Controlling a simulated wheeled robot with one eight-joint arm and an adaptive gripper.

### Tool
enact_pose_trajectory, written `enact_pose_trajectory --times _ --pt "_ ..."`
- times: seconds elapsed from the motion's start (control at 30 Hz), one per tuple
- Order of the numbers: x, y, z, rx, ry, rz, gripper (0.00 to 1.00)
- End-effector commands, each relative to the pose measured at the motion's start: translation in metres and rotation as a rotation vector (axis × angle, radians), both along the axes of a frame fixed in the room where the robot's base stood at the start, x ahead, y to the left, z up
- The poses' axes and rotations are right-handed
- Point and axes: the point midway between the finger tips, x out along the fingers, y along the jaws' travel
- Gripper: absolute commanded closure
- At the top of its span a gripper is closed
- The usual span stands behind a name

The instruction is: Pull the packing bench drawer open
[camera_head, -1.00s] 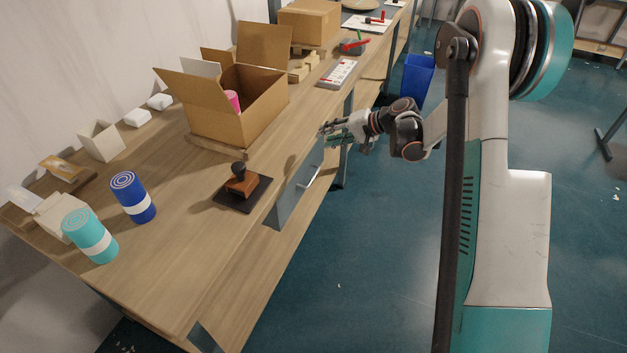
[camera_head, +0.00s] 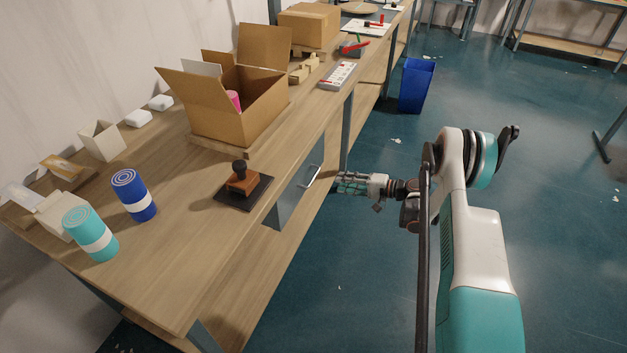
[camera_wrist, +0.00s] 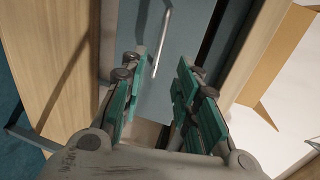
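The packing bench drawer (camera_head: 288,201) is a grey-blue front under the wooden bench top. It looks closed. Its pale bar handle (camera_head: 311,176) faces the aisle. My gripper (camera_head: 342,182) is beside the bench, a little to the right of the handle and below the bench top. In the wrist view, my gripper (camera_wrist: 158,97) is open, with its teal finger pads apart and nothing between them. The handle (camera_wrist: 161,42) shows ahead of the fingertips, nearer the left finger, against the grey drawer front (camera_wrist: 190,40). It looks clear of both pads.
The bench top (camera_head: 165,260) holds an open carton (camera_head: 225,125), a stamp on a dark pad (camera_head: 243,190), a blue can (camera_head: 134,196) and a teal can (camera_head: 91,236). A bench leg (camera_head: 346,130) stands near my gripper. A blue bin (camera_head: 416,87) stands behind.

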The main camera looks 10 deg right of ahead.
Motion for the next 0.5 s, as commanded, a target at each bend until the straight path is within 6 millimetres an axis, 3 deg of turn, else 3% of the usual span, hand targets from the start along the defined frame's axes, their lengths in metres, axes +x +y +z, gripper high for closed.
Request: enact_pose_trajectory --times 0.5 --pt "0.054 0.076 -0.022 -0.002 0.001 0.003 0.71"
